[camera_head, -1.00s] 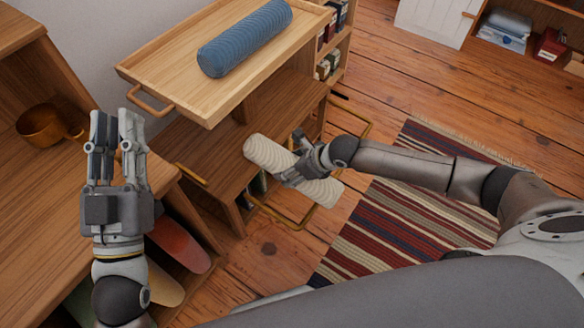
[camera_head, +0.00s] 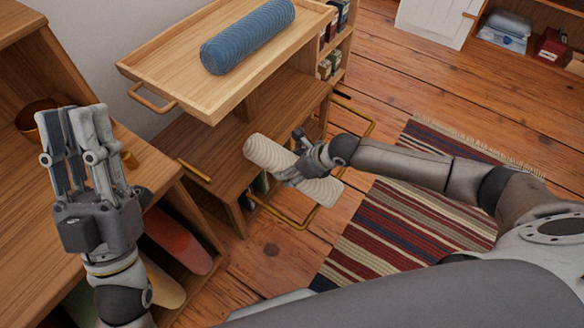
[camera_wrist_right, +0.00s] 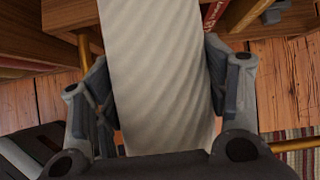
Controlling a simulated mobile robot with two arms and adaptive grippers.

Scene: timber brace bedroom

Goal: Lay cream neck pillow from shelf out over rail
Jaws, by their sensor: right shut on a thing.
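The cream neck pillow (camera_head: 270,154) is a ribbed, pale roll. My right gripper (camera_head: 303,167) is shut on it near its middle and holds it tilted, over the brass rail (camera_head: 290,221) by the lower shelf. Whether pillow and rail touch, I cannot tell. In the right wrist view the pillow (camera_wrist_right: 155,70) fills the space between both fingers, and brass bars show behind it. My left gripper (camera_head: 78,135) is empty, with its fingers apart and pointing up, above the wooden desk at the left.
A blue ribbed roll (camera_head: 247,36) lies on the wooden tray top (camera_head: 165,72) above the lower shelf (camera_head: 205,150). A brown bowl (camera_head: 30,113) stands behind my left gripper. A striped rug (camera_head: 385,225) covers the floor at the right.

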